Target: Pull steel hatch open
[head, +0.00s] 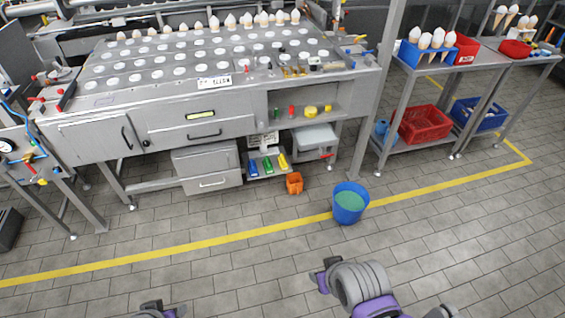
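The steel hatch is the grey door (88,140) at the left of the long steel machine's front, with a dark upright handle near its right edge. It looks shut and flush with the front. A dark round knob sits just right of it. Parts of my arms, grey and purple, show at the bottom edge, well apart from the hatch. I cannot make out either gripper's fingers there. Nothing covers the hatch.
A drawer front (204,131) is right of the hatch, with a lower steel drawer (213,182) beneath. An orange container (294,183) and a blue bucket (350,203) stand on the tiled floor. Grey machine legs stand below the hatch. Floor before it is clear, crossed by a yellow line.

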